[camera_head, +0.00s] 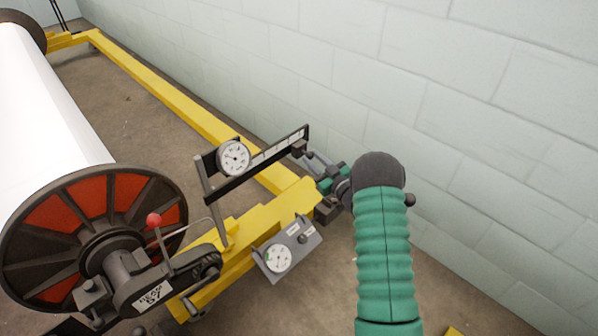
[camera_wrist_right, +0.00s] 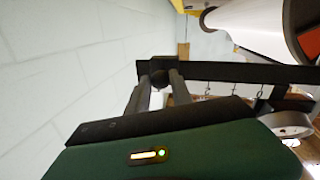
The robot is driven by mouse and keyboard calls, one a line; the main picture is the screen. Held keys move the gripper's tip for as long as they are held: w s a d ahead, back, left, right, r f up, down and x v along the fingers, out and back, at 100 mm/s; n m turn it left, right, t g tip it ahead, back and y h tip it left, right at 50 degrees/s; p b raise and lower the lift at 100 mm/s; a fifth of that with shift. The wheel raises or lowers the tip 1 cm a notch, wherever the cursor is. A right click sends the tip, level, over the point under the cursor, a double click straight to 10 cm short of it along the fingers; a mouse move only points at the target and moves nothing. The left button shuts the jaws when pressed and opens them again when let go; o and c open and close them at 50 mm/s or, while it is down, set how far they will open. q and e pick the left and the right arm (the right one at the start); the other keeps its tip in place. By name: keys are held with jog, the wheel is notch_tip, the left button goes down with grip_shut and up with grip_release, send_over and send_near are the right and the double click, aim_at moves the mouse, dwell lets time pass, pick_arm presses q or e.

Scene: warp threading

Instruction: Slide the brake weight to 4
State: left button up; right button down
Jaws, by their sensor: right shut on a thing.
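The brake weight is a small dark block (camera_head: 300,149) near the right end of the dark brake lever (camera_head: 262,165), which carries a pale graduated strip. In the right wrist view the weight (camera_wrist_right: 153,69) sits on the lever (camera_wrist_right: 240,73), with a round dark knob facing me. My right gripper (camera_head: 308,157) reaches in from the right and is shut on the weight's knob. Its two grey fingers flank the knob in the right wrist view (camera_wrist_right: 158,86). My left gripper is not in view.
A round dial (camera_head: 234,158) sits at the lever's left end. A panel with a second dial (camera_head: 278,258) is below. The yellow frame (camera_head: 165,93) runs beneath, close to the pale block wall (camera_head: 460,90). A white roll (camera_head: 45,105) with a red-and-dark flange (camera_head: 60,270) stands left.

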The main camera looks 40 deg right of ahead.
jog(key=shift+d, duration=1.05)
jog(key=shift+r, duration=0.1)
jog(key=c, duration=1.6)
grip_release()
jog(key=o, duration=0.5)
jog(key=shift+d, duration=0.15)
jog(key=shift+c, duration=0.2)
